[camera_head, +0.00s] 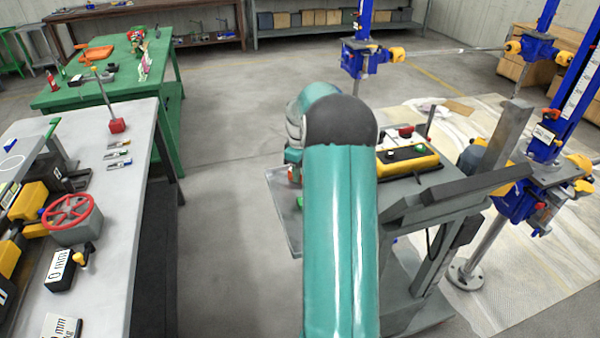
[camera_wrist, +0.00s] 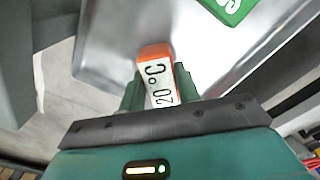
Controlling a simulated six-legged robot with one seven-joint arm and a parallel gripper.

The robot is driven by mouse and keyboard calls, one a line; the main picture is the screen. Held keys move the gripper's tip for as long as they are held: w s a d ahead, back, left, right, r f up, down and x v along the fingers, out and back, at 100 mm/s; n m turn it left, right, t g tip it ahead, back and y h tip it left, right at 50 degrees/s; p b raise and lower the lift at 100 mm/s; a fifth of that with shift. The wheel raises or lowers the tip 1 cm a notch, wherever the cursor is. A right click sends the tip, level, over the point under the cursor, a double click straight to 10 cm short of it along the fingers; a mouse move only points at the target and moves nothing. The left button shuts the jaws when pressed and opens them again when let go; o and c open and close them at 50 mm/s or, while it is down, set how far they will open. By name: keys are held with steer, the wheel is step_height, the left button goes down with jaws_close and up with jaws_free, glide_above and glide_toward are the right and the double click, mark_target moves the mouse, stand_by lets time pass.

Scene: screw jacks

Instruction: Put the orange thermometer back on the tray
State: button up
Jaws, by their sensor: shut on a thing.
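The orange thermometer (camera_wrist: 155,57) has a white face marked "20 °C" and sits between the two green fingers of my gripper (camera_wrist: 158,86) in the wrist view. My gripper is shut on it. The grey metal tray (camera_wrist: 104,42) lies beneath and beyond it; I cannot tell whether the thermometer touches the tray.
A yellow control box (camera_head: 408,162) stands on the cart right of my arm. Blue screw jacks (camera_head: 545,135) stand farther right. The floor left of the tray is clear up to the workbench (camera_head: 120,200).

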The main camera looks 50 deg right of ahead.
steer(key=shift+f, duration=0.15)
steer(key=shift+f, duration=0.1)
steer(key=o, duration=1.2)
steer(key=shift+c, duration=0.2)
step_height(320, 180, up, 12)
